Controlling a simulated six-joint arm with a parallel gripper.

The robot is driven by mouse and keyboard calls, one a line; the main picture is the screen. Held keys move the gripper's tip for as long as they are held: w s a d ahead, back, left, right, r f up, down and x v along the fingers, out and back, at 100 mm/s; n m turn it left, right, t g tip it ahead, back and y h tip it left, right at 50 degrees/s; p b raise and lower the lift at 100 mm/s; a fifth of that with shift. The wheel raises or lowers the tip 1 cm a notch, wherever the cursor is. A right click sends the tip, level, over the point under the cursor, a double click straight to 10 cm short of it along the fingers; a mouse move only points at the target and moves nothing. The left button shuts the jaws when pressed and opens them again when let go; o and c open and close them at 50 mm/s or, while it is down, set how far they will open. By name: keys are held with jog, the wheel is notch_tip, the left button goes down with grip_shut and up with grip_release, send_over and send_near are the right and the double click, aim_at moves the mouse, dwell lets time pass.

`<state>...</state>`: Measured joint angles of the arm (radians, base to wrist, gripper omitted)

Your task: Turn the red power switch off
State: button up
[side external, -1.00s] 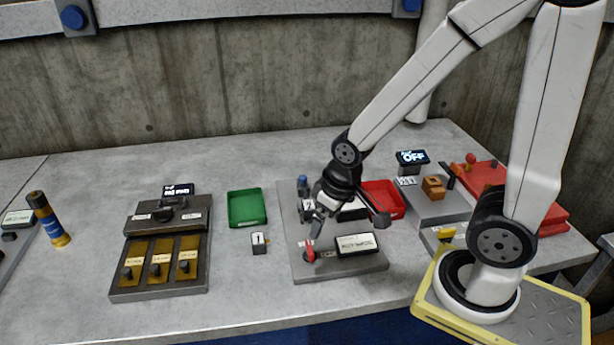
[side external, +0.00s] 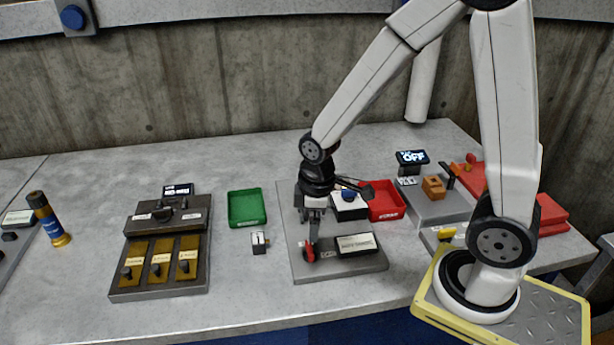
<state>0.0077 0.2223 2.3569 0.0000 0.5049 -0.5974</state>
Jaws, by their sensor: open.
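The red power switch (side external: 309,252) stands near the front left of a grey panel (side external: 355,268) in the middle of the bench. My gripper (side external: 313,236) points down just above and behind the switch. Its fingers are open, but they overlap the switch's top in this view, so I cannot tell whether they touch it. The switch's lever is partly hidden and its setting is hard to read.
A white label plate (side external: 357,245) lies right of the switch. Behind it is a white box with a blue button (side external: 348,195). A red tray (side external: 386,203) and green tray (side external: 246,209) stand nearby. A small display (side external: 411,157) reads OFF.

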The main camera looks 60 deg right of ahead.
aim_at(310, 247)
jog(key=shift+w+f+n+g, duration=0.3)
jog(key=shift+w+f+n, duration=0.2)
jog(key=shift+n, duration=0.6)
jog(key=shift+f, duration=3.9)
jog(key=c, duration=1.2)
jog(key=shift+o, duration=0.2)
